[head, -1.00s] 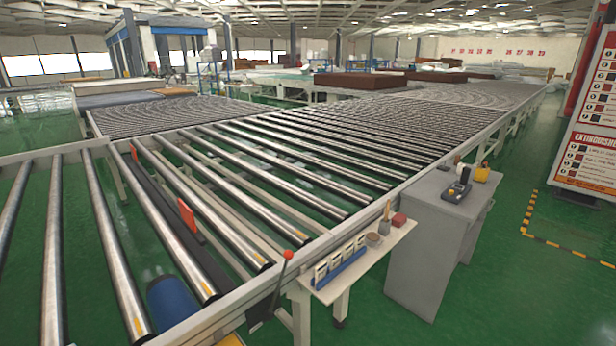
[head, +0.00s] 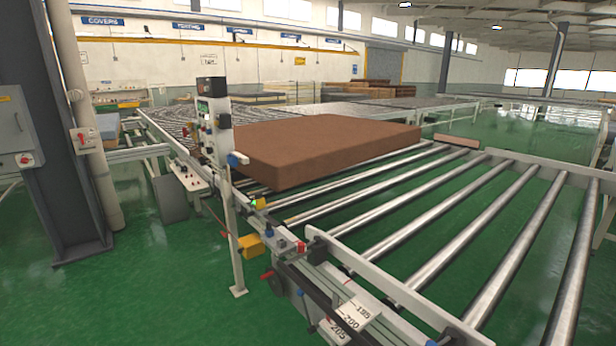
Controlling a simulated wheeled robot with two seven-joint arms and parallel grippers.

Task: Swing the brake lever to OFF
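The red-knobbed lever from the earlier view is not in view now, and I see nothing clearly labelled as a brake lever or OFF. A small red handle (head: 268,275) and a small red part (head: 302,247) sit on the conveyor's near side rail, too small to identify. Neither of my grippers is in the head view.
A brown mattress (head: 320,143) lies on the roller conveyor (head: 430,205). A post with a control box (head: 211,110) stands at its near side. A scale plate (head: 352,318) is on the frame. A dark column (head: 50,130) stands left. Green floor (head: 150,290) is clear at lower left.

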